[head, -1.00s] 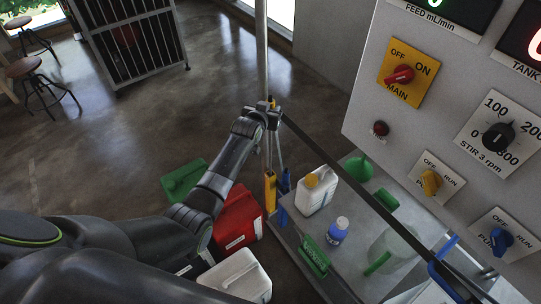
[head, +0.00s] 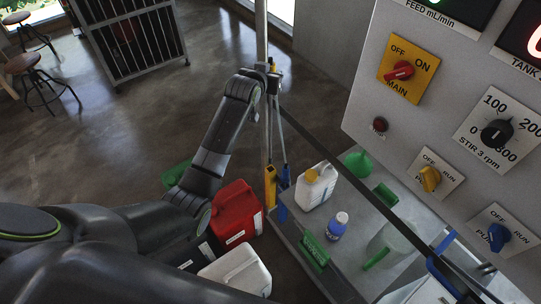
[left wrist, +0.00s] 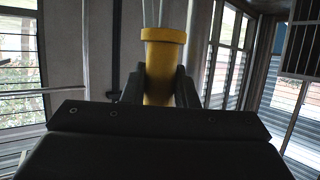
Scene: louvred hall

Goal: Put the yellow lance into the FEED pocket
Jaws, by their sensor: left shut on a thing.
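My left gripper (head: 268,72) is shut on the yellow lance, high beside a pale upright pole. In the left wrist view, the lance's yellow collared grip (left wrist: 164,62) stands upright between the two dark fingers (left wrist: 160,88), with thin pale lines above it. Below, a yellow upright piece (head: 270,188) and a blue one (head: 284,178) stand side by side at the cart's left corner. I cannot read FEED on either, nor tell whether the lance's lower end touches them. My right gripper is not in view.
The cart top (head: 348,222) carries a white jug (head: 315,190), a blue-labelled bottle (head: 338,227) and green pieces. A dark bar slants above it. The control panel (head: 390,110) stands right. Red (head: 236,212) and white (head: 238,272) canisters sit left of the cart. Open floor lies behind.

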